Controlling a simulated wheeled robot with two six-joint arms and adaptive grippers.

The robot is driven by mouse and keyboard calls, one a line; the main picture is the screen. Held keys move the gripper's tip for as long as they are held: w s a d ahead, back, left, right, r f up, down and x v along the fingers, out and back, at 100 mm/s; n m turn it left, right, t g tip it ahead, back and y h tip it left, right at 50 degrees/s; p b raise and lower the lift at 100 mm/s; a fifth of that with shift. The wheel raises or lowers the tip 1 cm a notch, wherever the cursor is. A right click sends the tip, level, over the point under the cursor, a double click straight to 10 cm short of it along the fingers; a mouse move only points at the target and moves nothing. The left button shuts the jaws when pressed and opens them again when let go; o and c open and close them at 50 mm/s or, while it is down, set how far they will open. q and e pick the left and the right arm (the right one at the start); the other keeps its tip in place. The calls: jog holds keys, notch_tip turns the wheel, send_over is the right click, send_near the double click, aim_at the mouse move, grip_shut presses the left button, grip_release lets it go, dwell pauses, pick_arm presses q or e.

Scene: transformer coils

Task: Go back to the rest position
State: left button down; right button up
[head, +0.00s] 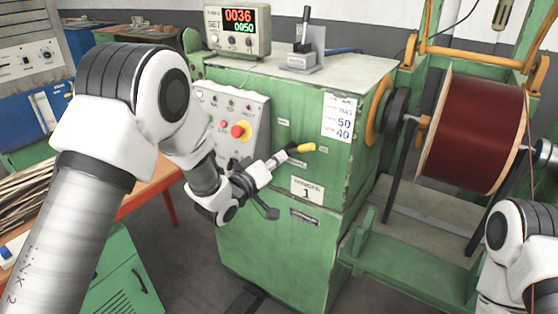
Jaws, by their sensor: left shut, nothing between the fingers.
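My left arm reaches in from the left, and its gripper (268,208) is in front of the green machine (285,110). The dark fingers are shut with nothing held. A short lever with a yellow grip (304,148) shows just above and right of the gripper on the machine's front. The gripper overlaps the lever's lower end in the picture, and I cannot tell whether they touch. My right gripper is out of view; only part of my right arm shows at the lower right.
A red-brown coil (474,134) sits in a green and yellow frame at right. A counter box (238,30) reading 0036 and 0050 stands on the machine. A panel with a red stop button (238,131) is beside the left wrist. Grey floor shows below.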

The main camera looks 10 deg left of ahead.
pick_arm(q)
jog(key=s+a+f+n+g+y, duration=0.15)
jog(key=s+f, duration=0.25)
jog(key=f, duration=0.5)
jog(key=s+a+f+g+y, duration=0.1)
jog(key=s+f+g, duration=0.3)
jog(key=f, duration=0.5)
jog(key=s+a+f+n+g+y, duration=0.1)
jog(key=s+a+f, duration=0.1)
jog(key=s+f, duration=0.5)
jog(key=s+a+f+m+g+y, duration=0.1)
jog(key=s+f+m+g, duration=0.1)
jog(key=s, duration=0.7)
jog(key=s+a+f+m+g+y, duration=0.1)
jog(key=s+f+g, duration=0.3)
jog(key=s, duration=0.5)
jog(key=s+a+f+m+g+y, duration=0.1)
jog(key=s+a+f+m+g, duration=0.2)
jog(key=s, duration=0.7)
notch_tip(320, 180, down, 2)
jog(key=shift+f+g, duration=0.15)
jog(key=shift+g, duration=0.3)
